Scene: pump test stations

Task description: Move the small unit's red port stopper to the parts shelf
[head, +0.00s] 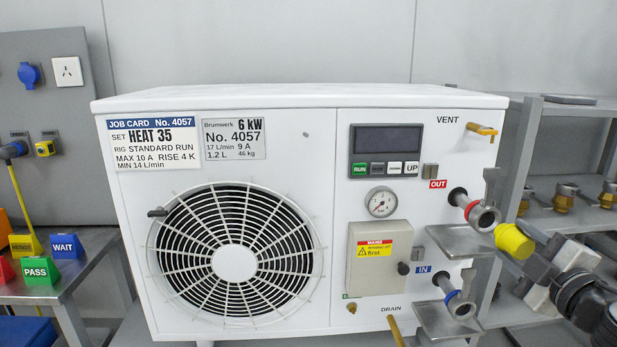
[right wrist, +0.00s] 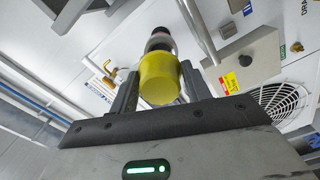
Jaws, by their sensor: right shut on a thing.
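My right gripper (head: 535,262) is shut on a yellow stopper (head: 514,241), which also shows between the fingers in the right wrist view (right wrist: 160,78). In the head view the stopper is just right of and below the round grey end of the red-ringed OUT port (head: 485,217). In the right wrist view the port lies behind the stopper; I cannot tell whether they touch. The white unit (head: 330,200), marked No. 4057 and 6 kW, fills the middle. Grey shelving (head: 572,112) with brass fittings stands at the right; no label shows on it. My left gripper is out of view.
The blue-ringed IN port (head: 457,303) is below the OUT port, with metal plates beneath both. A side table (head: 70,293) at the left holds coloured blocks, including a green PASS block (head: 40,271).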

